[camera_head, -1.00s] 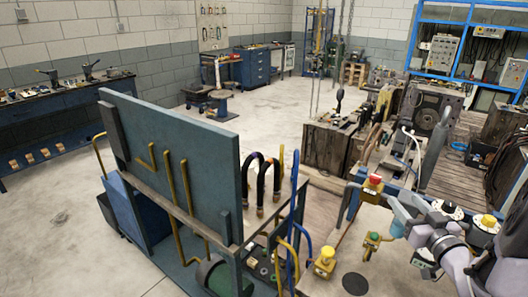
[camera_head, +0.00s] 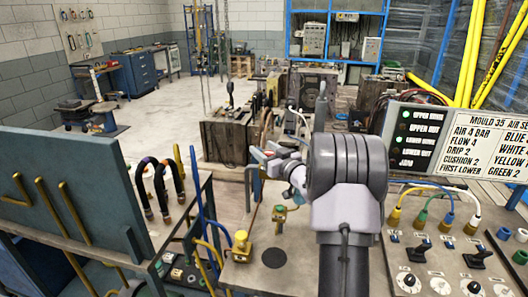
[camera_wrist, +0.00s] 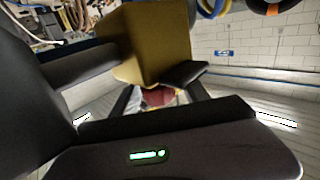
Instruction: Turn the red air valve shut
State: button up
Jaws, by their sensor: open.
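The red air valve shows close up in the wrist view, as a yellow body (camera_wrist: 150,45) with a red knob (camera_wrist: 157,98) partly hidden behind my fingers. My gripper (camera_wrist: 160,103) is open, with a dark finger on each side of the red knob. I cannot tell whether the fingers touch it. In the head view my gripper (camera_head: 268,156) is over the far edge of the bench (camera_head: 235,276), and my arm and gripper hide most of the red valve.
A green-handled valve (camera_head: 280,213) and a yellow valve (camera_head: 240,245) stand nearer on the bench. To the right are a sloped panel of switches and dials (camera_head: 445,270), coloured hoses and a sign (camera_head: 485,148). Hoses and a blue mould plate (camera_head: 75,190) are left.

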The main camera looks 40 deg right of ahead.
grip_shut()
dwell(0.3)
